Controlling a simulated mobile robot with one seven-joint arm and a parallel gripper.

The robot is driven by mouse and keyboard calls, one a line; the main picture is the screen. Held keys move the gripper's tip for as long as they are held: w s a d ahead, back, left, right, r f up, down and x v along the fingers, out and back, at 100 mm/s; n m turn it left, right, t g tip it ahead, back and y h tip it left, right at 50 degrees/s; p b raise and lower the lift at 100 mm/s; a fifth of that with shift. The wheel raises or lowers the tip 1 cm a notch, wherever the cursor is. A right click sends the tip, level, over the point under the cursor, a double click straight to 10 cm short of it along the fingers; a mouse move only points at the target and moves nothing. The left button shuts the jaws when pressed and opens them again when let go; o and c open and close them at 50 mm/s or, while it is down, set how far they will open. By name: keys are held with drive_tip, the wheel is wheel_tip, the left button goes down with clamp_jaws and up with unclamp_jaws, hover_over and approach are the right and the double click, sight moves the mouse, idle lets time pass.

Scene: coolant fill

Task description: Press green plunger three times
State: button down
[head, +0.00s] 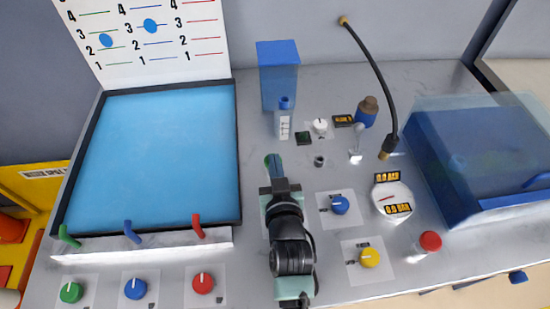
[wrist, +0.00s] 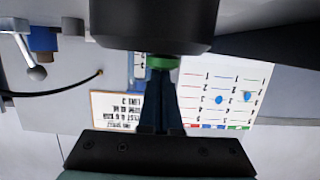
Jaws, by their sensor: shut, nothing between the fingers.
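My gripper (head: 273,163) is shut with nothing between its fingers, over the bench right of the blue tank. In the wrist view its closed fingertips (wrist: 159,76) meet a green piece (wrist: 163,62), which looks like the green plunger. I cannot tell whether they touch it or how far it is pressed. In the head view only a sliver of green (head: 267,160) shows by the fingertips; my gripper and arm hide the rest.
A blue-filled tank (head: 238,150) stands at left, with coloured levers in front. A chart board (head: 150,60) stands behind. Right of my arm are a blue knob (head: 340,204), yellow knob (head: 370,257), gauge (head: 392,202), red button (head: 430,241) and black hose (head: 378,75).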

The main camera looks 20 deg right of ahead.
drive_tip(key=shift+f, duration=0.15)
wheel_tip(320, 180, up, 10)
drive_tip(key=shift+r, duration=0.2)
drive_tip(key=shift+p, duration=0.3)
idle(0.5)
